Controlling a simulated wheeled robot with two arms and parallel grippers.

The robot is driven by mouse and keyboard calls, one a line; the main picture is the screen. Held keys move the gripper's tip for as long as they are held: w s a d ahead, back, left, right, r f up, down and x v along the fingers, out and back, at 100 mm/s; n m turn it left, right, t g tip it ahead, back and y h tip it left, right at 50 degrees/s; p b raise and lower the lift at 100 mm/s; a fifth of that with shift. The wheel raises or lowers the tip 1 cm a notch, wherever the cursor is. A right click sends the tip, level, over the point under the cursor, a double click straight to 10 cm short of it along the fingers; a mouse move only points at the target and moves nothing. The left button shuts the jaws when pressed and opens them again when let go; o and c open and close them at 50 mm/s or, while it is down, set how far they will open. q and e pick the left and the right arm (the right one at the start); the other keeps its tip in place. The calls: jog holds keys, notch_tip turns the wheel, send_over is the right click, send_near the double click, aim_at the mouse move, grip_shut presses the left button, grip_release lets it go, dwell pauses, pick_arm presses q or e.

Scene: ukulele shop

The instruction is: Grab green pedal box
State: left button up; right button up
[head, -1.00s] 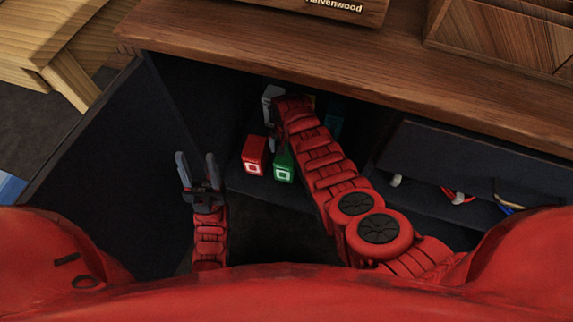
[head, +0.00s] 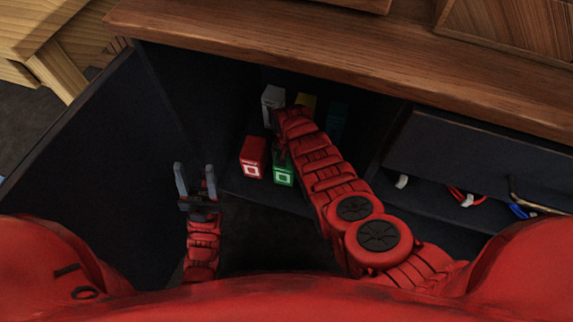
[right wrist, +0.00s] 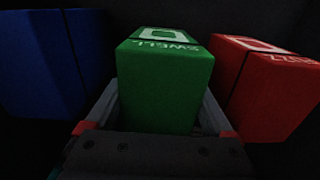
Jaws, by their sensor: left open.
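The green pedal box (head: 283,168) stands on the cabinet's lower shelf, with a white square on its face. In the right wrist view the green box (right wrist: 160,85) is upright between the two fingers of my right gripper (right wrist: 160,110). The fingers lie along its two sides, spread wide, with a small dark gap at the lower right; contact at the tips is unclear. In the head view my right arm covers part of the box and most of that gripper. My left gripper (head: 195,182) is open and empty, left of the boxes.
A red box (head: 253,157) stands close to the left of the green one. White (head: 272,104), yellow (head: 307,101) and teal (head: 337,120) boxes are behind. The right wrist view shows a blue box (right wrist: 50,65). The wooden top (head: 250,48) overhangs the cabinet. Cables (head: 465,198) lie right.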

grip_shut()
